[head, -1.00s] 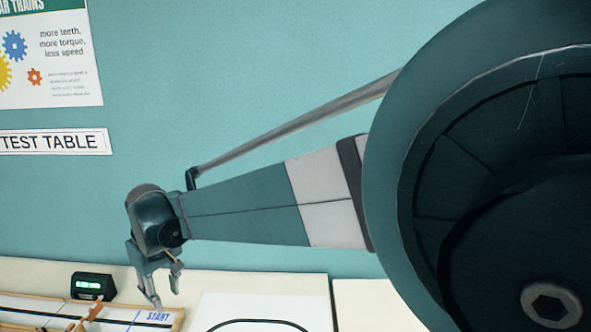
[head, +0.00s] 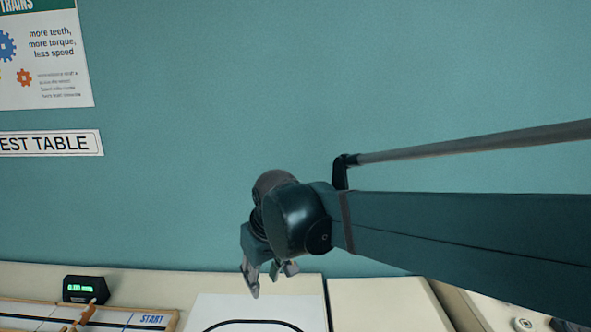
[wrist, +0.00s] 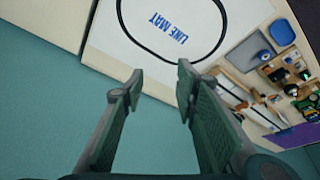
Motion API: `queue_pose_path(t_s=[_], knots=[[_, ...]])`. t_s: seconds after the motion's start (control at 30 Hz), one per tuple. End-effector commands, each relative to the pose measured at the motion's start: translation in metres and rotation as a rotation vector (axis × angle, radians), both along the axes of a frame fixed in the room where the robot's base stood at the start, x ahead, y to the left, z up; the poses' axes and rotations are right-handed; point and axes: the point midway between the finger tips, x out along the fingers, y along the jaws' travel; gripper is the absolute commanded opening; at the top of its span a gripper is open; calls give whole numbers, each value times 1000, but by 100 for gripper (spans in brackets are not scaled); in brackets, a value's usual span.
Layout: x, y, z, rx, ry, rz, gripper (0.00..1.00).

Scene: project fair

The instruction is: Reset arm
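My gripper (head: 268,280) hangs pointing down in the head view, above the back edge of the table near the white line mat (head: 232,308). In the wrist view my gripper (wrist: 158,82) shows two green fingers set apart with nothing between them, so it is open and empty. The line mat (wrist: 112,42) lies beyond the fingertips there, with a black loop and the words "LINE MAT". My arm reaches in from the right of the head view.
A track with a "START" mark (head: 150,319) and a small black timer with green digits (head: 86,289) stand at the left. A board with several small parts (wrist: 262,88) and a blue round thing (wrist: 282,32) show in the wrist view. The teal wall (head: 300,90) is close behind.

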Motion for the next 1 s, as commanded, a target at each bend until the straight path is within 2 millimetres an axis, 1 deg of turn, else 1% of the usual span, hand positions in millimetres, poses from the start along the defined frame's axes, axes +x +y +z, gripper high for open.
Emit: queue_pose_path(t_s=[0.03, 0.1, 0.4, 0.7, 1.0], knots=[[-4, -15, 1, 4, -6, -21, 30], [-10, -33, 2, 12, -16, -47, 30], [-36, -105, 3, 41, -59, -163, 30], [-69, -169, -4, 68, -105, -277, 30], [-106, -225, -18, 91, -153, -389, 30]])
